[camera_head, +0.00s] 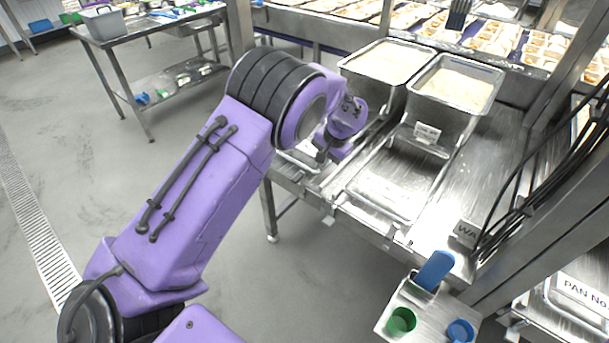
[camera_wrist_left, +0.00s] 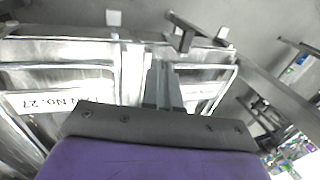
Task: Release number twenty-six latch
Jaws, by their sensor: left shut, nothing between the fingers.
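My left gripper (camera_head: 335,150) reaches over the left side of the steel bench in the head view, with its fingertips mostly hidden. In the left wrist view, its dark fingers (camera_wrist_left: 161,82) are shut with nothing between them, in front of a steel frame. A dark bracket with a bar (camera_wrist_left: 187,38), possibly a latch, stands by the frame edge just beyond the fingertips; I cannot tell whether they touch. A white label (camera_wrist_left: 58,103) reading No. 27, upside down, shows on the left. I cannot read a number 26 anywhere. My right gripper is out of view.
Two steel pans of pale rice, left (camera_head: 388,62) and right (camera_head: 457,84), stand at the back of the bench. A small tray (camera_head: 385,322) with a blue scoop (camera_head: 434,270) and a green cup (camera_head: 401,321) is at front right. Open floor lies left.

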